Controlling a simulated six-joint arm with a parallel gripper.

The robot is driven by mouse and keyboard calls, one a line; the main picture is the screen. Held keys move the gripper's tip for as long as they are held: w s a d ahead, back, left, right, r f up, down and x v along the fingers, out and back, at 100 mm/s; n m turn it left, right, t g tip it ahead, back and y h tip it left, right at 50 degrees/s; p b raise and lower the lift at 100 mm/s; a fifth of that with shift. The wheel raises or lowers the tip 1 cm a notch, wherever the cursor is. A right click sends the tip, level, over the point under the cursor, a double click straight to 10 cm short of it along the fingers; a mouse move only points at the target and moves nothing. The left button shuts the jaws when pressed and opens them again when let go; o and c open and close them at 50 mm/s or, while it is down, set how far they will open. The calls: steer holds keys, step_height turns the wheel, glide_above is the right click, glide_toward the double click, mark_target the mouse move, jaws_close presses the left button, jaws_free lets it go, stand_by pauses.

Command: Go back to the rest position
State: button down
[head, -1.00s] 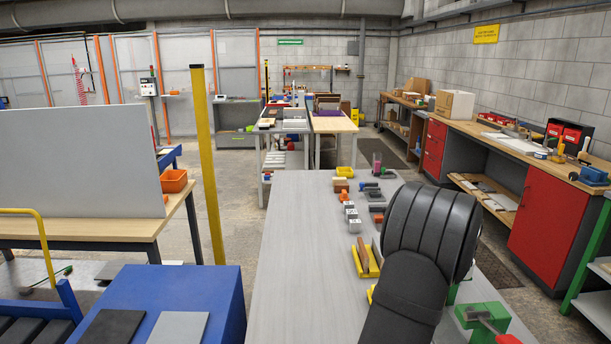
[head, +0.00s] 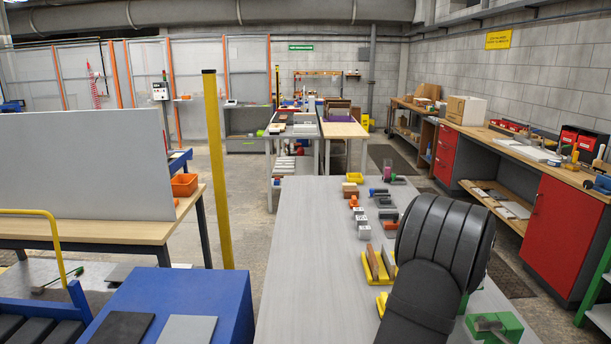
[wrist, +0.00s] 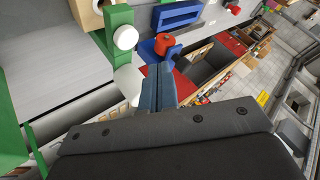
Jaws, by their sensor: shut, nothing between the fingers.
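My gripper (wrist: 158,72) shows in the wrist view as dark blue-grey fingers close together, with nothing between them. It is not seen in the head view, where my dark arm rises in front of the grey table (head: 310,240). Under or near the fingertips in the wrist view, a red knob (wrist: 166,42) sits by a blue part (wrist: 150,50). I cannot tell the gap between them and my fingers. A yellow holder (head: 370,268) on the table, left of my arm, has a brown board (head: 373,260) and a grey board (head: 388,262) standing in it.
A green fixture (head: 497,325) stands right of my arm. Several small parts line the table's far right side. A blue bench (head: 220,295) with a dark plate (head: 120,328) and a grey plate (head: 187,329) stands left, near a yellow post (head: 216,170). The table's left half is clear.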

step_height(320, 180, up, 6)
steer(key=s+a+r+n+g, duration=0.2)
steer(key=a+n+g, duration=0.1)
steer(key=a+n, duration=0.35)
steer(key=s+a+r+n+g, duration=0.25)
steer(key=a+n, duration=0.25)
steer(key=n, duration=0.3)
steer(key=x, duration=1.1)
steer(key=v, duration=1)
steer(key=f+m, duration=0.1)
steer(key=w+f, duration=0.1)
steer(key=f, duration=0.1)
steer(key=d+f+m, duration=0.1)
steer(key=f, duration=0.1)
steer(key=shift+w+f+m, duration=0.2)
steer(key=shift+w+m, duration=0.15)
steer(key=shift+w, duration=0.05)
